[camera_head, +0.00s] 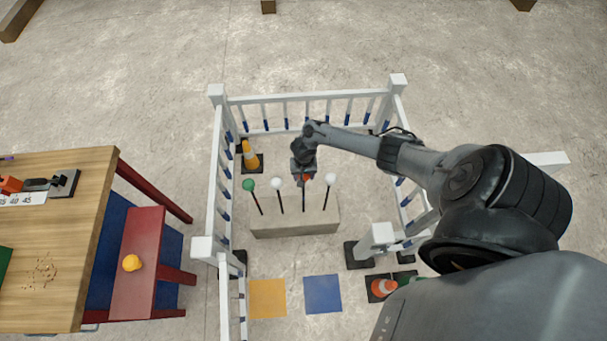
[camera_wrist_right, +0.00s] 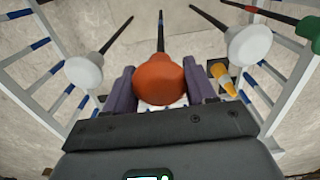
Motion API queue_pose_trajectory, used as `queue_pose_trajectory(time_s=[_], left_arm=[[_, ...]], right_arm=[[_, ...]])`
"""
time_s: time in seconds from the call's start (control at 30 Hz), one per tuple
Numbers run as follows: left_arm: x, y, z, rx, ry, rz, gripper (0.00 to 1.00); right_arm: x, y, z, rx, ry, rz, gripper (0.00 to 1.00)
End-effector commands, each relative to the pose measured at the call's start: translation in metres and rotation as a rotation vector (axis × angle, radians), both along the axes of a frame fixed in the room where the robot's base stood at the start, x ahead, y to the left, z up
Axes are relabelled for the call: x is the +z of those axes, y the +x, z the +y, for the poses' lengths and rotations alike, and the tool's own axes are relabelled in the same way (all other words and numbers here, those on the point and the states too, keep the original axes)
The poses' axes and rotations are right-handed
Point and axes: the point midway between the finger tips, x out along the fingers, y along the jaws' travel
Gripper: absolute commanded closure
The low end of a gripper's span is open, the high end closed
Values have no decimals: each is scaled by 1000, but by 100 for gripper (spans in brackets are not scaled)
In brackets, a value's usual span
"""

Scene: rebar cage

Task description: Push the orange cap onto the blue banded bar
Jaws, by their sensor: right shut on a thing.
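The orange cap (camera_wrist_right: 160,78) is held between the two fingers of my right gripper (camera_wrist_right: 160,88). The cap also shows as a small orange spot under the gripper in the head view (camera_head: 307,177). My right gripper (camera_head: 304,175) is above the concrete block. A dark bar (camera_head: 303,201) stands in the block right below the cap; it also shows in the right wrist view (camera_wrist_right: 160,32), running from behind the cap. The cap hides the bar's top, so I cannot tell whether the cap sits on it. No blue band is clear on this bar. My left gripper is out of view.
Neighbouring bars carry a green cap (camera_head: 248,184), a white cap (camera_head: 277,183) and another white cap (camera_head: 330,179), close on both sides. They stand in a concrete block (camera_head: 295,229). A white railing (camera_head: 216,170) surrounds it. A traffic cone (camera_head: 249,155) stands behind left.

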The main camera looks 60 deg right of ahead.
Motion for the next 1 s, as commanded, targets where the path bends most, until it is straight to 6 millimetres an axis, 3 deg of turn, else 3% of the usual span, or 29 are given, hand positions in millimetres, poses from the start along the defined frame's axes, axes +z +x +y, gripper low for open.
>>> queue_pose_trajectory(time_s=[1.0], left_arm=[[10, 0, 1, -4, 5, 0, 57]], right_arm=[[1, 0, 1, 1, 1, 0, 73]])
